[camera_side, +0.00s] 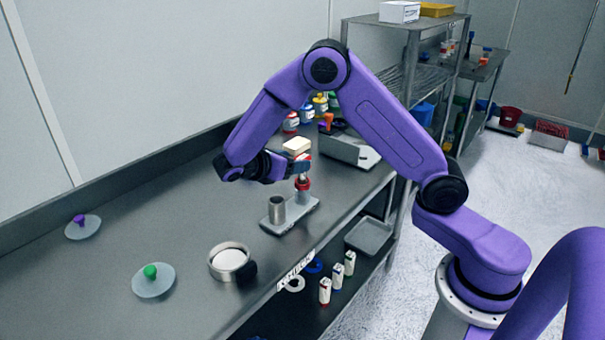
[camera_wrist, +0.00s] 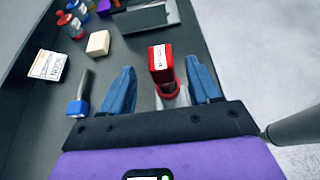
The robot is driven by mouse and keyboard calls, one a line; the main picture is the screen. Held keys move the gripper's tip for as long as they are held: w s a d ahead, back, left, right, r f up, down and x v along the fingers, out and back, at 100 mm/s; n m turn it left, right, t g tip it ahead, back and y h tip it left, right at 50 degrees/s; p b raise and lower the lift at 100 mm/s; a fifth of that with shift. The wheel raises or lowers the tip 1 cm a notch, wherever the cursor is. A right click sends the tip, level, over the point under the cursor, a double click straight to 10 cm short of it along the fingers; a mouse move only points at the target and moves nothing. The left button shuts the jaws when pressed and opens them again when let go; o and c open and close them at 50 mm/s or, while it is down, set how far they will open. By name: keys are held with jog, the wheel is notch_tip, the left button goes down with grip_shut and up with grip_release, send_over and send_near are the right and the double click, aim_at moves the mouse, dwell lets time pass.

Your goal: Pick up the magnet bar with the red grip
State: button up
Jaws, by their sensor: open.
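The magnet bar with the red grip (camera_side: 303,184) stands upright at the grey holder (camera_side: 296,219) on the bench. In the wrist view its red grip (camera_wrist: 161,72), with a white label on top, lies between my two blue fingers. My gripper (camera_side: 301,167) is open at the upper part of the bar, and it also shows in the wrist view (camera_wrist: 161,66). A gap shows on each side of the grip, so I see no contact. The lower part of the bar is mostly hidden in the wrist view.
A metal cylinder (camera_side: 277,210) stands on the same holder. A blue-ended tool (camera_wrist: 78,108) and a cream block (camera_wrist: 98,43) lie left of my fingers in the wrist view. A round sieve or dish (camera_side: 229,260) and two knobbed lids (camera_side: 153,283) are on the bench's near left.

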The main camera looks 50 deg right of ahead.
aim_at(302, 180)
jog(key=x, duration=0.5)
jog(key=shift+s+a+f, duration=0.1)
jog(key=shift+f, duration=0.15)
jog(key=c, duration=1)
grip_shut()
jog(key=shift+r, duration=0.15)
